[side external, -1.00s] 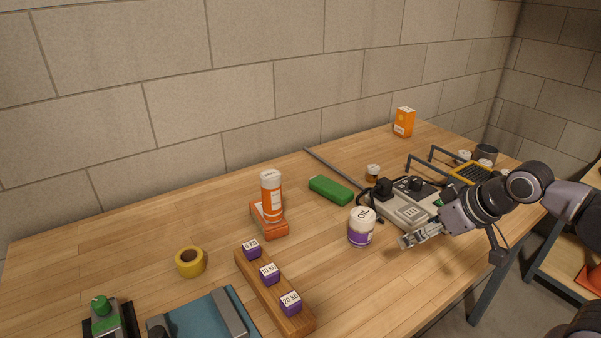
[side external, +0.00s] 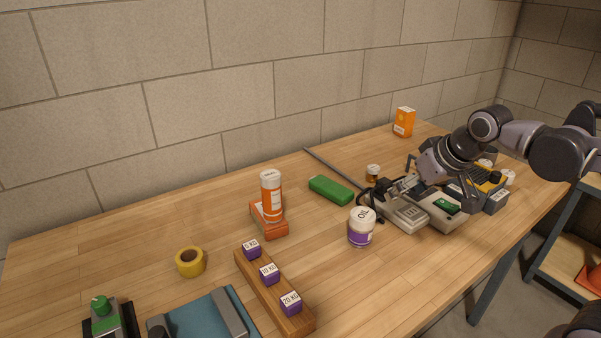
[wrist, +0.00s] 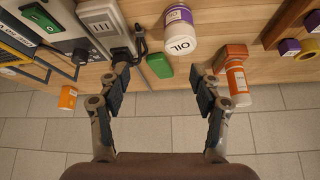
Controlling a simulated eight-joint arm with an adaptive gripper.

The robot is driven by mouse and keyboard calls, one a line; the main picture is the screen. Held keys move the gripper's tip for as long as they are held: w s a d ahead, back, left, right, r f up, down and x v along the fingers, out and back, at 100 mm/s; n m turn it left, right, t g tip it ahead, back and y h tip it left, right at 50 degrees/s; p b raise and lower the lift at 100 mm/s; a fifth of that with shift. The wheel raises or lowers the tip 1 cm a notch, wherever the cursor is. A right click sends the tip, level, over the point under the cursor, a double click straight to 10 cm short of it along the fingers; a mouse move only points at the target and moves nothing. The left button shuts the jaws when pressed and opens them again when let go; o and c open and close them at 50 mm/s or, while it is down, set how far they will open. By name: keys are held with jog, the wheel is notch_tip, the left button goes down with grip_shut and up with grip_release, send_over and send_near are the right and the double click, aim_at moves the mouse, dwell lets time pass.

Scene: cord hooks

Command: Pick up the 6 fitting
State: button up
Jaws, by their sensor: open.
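No number 6 can be read on any fitting. Small white-topped round pieces stand at the right end of the bench in the side view: one (side external: 508,177) at the right edge and one (side external: 485,163) partly behind my arm. Another small white-topped brown piece (side external: 373,172) stands behind the grey device. In the wrist view my gripper (wrist: 163,84) is open and empty, fingers wide apart, with the green block (wrist: 160,66) showing beyond the gap.
An OIL jar (side external: 361,228) stands in front of the grey device, and an orange-and-white bottle (side external: 271,195) is farther left. An orange box (side external: 404,122) stands at the back. A black cord (side external: 369,203) lies by the device.

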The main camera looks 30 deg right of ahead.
jog(key=w+d+r+m, duration=0.2)
jog(key=w+d, duration=0.2)
jog(key=w, duration=0.3)
jog(key=m+g+h, duration=0.2)
jog(key=m+g, duration=0.1)
jog(key=m, duration=0.2)
send_near(374, 168)
jog(key=x, duration=0.6)
jog(key=shift+w+a+r, duration=0.1)
jog(key=shift+w+a, duration=0.05)
jog(key=shift+w, duration=0.2)
jog(key=shift+s+x, duration=0.15)
jog(key=shift+x, duration=1.2)
jog(key=shift+s+x, duration=0.15)
jog(key=shift+x, duration=1.25)
jog(key=shift+c, duration=0.3)
jog(key=c, duration=1.3)
